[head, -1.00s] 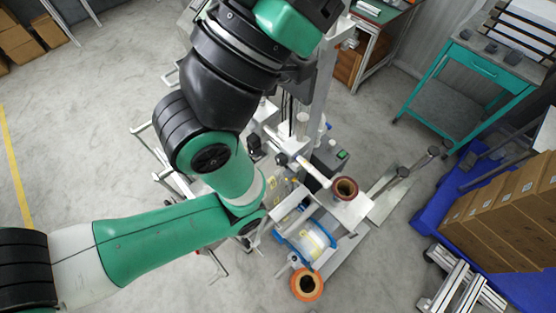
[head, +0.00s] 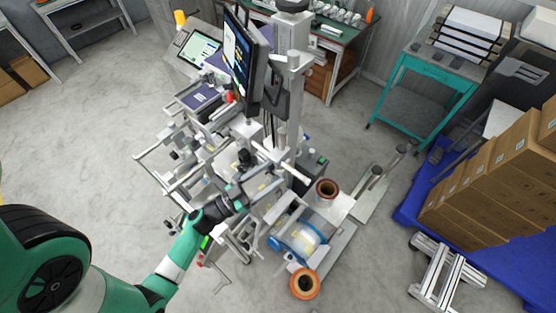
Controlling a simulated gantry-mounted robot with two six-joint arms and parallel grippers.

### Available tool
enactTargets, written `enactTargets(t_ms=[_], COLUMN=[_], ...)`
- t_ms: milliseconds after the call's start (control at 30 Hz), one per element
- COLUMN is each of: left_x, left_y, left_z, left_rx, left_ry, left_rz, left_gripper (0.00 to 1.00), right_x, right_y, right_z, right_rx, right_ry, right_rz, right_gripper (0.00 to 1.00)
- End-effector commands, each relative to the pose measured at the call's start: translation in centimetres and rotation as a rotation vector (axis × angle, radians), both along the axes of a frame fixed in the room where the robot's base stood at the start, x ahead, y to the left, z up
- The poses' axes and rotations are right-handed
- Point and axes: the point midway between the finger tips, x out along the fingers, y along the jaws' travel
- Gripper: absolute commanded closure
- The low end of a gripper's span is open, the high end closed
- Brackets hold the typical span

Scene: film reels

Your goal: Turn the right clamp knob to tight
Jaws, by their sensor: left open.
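The film reel machine (head: 288,85) stands in the middle of the head view, with a column, rails and shafts. My left gripper (head: 244,191) is at the front left of its frame, among the grey rails. It is open, and I see nothing held in it. The fingertips are small and partly lost against the machine. I cannot pick out the right clamp knob for certain; small dark parts near the gripper are too small to tell apart. A blue-rimmed reel (head: 302,240) sits on the machine to the right of the gripper. My right gripper is out of view.
An orange-brown ring core (head: 305,284) is at the front, and another core (head: 327,188) is at the right. A monitor (head: 240,58) hangs on the column. A teal table (head: 428,88) and brown boxes (head: 490,185) stand at the right. Bare floor lies on the left.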

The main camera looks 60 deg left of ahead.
Motion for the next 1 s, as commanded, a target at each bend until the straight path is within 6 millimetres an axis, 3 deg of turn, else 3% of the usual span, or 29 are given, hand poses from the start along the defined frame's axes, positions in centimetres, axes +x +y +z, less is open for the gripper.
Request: enactTargets(t_ms=[33, 100, 200, 267, 467, 633, 1000], left_x=[-3.5, -7.1, -9.9, -10.2, -10.0, -8.6, -1.4], left_y=[0.3, 0.1, 0.1, 0.6, 1.0, 1.6, 4.7], left_z=[-2.4, -4.7, -5.7, -5.7, -5.9, -5.9, -5.8], left_rx=[-0.078, -0.164, -0.222, -0.226, -0.221, -0.216, -0.219], left_ry=[0.095, 0.162, 0.195, 0.194, 0.19, 0.186, 0.186], left_rz=[0.085, 0.179, 0.268, 0.291, 0.295, 0.291, 0.293], left_gripper=[0.28, 0.28, 0.28, 0.28, 0.28, 0.28, 0.28], right_x=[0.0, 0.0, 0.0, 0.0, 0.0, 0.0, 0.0], right_y=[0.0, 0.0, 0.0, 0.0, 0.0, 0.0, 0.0], right_z=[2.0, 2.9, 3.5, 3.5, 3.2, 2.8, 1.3], right_rx=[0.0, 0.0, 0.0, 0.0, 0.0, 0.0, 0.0], right_ry=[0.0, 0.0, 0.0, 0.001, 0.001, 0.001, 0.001], right_rz=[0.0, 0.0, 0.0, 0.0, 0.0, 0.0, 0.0], right_gripper=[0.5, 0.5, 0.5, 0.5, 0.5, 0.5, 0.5])
